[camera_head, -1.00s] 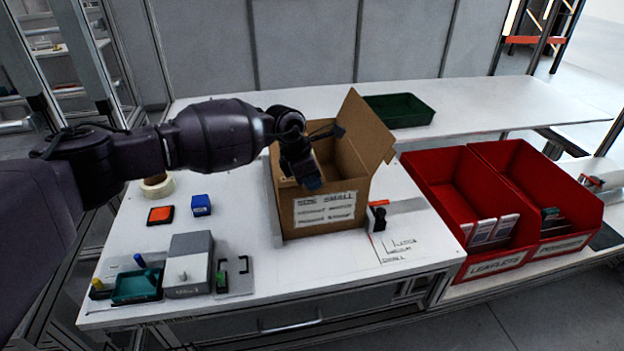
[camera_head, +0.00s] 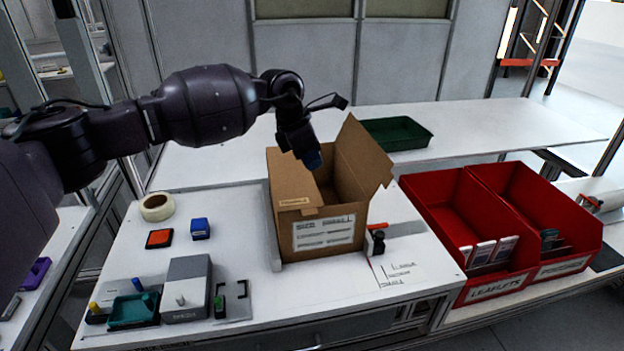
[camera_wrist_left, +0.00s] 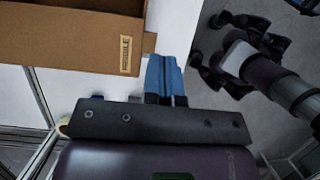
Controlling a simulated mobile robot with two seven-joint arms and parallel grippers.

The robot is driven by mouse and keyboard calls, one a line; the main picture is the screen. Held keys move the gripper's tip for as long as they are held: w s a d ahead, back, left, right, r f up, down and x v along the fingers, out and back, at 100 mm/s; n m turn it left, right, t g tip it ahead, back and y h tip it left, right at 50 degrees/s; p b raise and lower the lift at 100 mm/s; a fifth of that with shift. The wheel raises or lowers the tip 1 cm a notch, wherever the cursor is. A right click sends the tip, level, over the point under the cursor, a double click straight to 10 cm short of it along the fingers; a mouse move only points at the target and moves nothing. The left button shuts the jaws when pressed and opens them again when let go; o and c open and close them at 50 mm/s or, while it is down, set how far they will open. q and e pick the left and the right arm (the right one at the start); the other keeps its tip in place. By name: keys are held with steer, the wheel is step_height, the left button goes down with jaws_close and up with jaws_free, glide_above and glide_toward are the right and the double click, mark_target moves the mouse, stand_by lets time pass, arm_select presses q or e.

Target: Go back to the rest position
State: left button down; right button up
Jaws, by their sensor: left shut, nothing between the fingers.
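My left gripper (camera_head: 313,160) is shut and empty. In the head view it hangs above the open cardboard box (camera_head: 322,238), near its left flap and back opening. Its blue fingertips (camera_wrist_left: 165,75) show close together in the left wrist view, beside the box's edge (camera_wrist_left: 75,50). My right gripper is not in view in the head picture.
Two red bins (camera_head: 455,200) stand at the right with leaflets and other items inside. A green tray (camera_head: 397,134) lies on the back table. A tape roll (camera_head: 157,207), an orange pad (camera_head: 160,239), a blue block (camera_head: 200,229) and a grey device (camera_head: 187,290) sit left of the box.

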arm_select(q)
steer(key=s+d+r+n+t+h, duration=0.2)
steer(key=s+d+r+n+h, duration=0.1)
steer(key=d+r+n+h, duration=0.4)
steer(key=s+d+r+n+t+h, duration=0.1)
steer(key=s+d+r+n+h, duration=0.25)
steer(key=d+r+h, duration=0.45)
steer(key=s+a+f+n+t+y, duration=0.2)
steer(key=a+f+n+t+y, duration=1.1)
steer(key=a+f+n, duration=1.4)
steer(key=s+a+f+n+g+y, duration=0.1)
steer(key=s+a+f+n+y, duration=0.1)
steer(key=s+f, duration=0.5)
steer(key=s+a+f+n+g+y, duration=0.2)
steer(key=s+a+f+n, duration=0.3)
steer(key=s, duration=0.6)
steer(key=s+a+f+n+g+y, duration=0.2)
steer(key=s+a+f+n, duration=0.2)
steer(key=s+f, duration=0.5)
steer(key=shift+s+n, duration=0.15)
steer(key=shift+n, duration=0.5)
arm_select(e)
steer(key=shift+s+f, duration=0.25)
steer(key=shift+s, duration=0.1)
